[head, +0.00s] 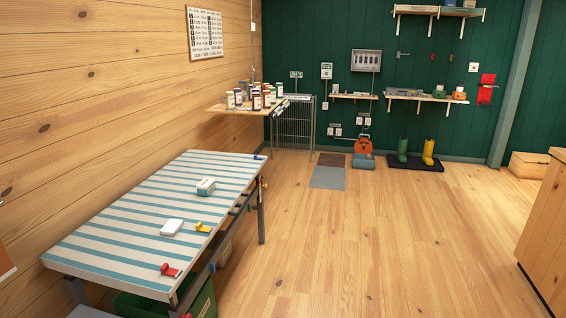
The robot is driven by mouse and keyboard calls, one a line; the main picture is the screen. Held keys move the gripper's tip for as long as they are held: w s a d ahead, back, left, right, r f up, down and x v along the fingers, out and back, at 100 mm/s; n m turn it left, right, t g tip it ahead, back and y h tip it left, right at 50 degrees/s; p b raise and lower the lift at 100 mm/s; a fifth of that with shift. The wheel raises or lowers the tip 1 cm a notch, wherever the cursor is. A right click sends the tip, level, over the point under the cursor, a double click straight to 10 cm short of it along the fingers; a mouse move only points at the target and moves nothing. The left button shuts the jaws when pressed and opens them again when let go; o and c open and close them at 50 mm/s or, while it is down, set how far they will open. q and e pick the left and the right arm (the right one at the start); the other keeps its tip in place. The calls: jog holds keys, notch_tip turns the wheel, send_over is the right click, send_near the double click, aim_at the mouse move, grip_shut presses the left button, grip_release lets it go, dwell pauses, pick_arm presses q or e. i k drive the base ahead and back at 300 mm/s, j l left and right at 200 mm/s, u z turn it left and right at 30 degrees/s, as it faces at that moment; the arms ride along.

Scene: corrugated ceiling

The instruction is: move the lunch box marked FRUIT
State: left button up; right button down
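A blue-and-white striped table (120,232) stands along the wooden wall at the left. A small box with a white top and greyish sides (205,187) sits near the middle of its length. A flat white box (171,227) lies nearer on the same table. No FRUIT marking is readable on either one, so I cannot tell which is the lunch box. Neither of my grippers is in view.
A yellow item (203,228) and a red item (169,270) sit at the table's right edge. A shelf with several jars (256,101) is beyond the table. A wooden cabinet (545,230) stands at right. The floor between is clear.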

aim_at(204, 189)
jog(key=i+l+u, duration=0.15)
jog(key=i+u, duration=0.3)
jog(key=i+l+u, duration=0.3)
jog(key=i+u, duration=0.2)
jog(key=i+l+u, duration=0.65)
jog(key=l+u, duration=0.2)
jog(key=l, duration=0.25)
jog(key=i+l+u, duration=0.2)
jog(key=l, duration=0.15)
jog(key=k, duration=0.05)
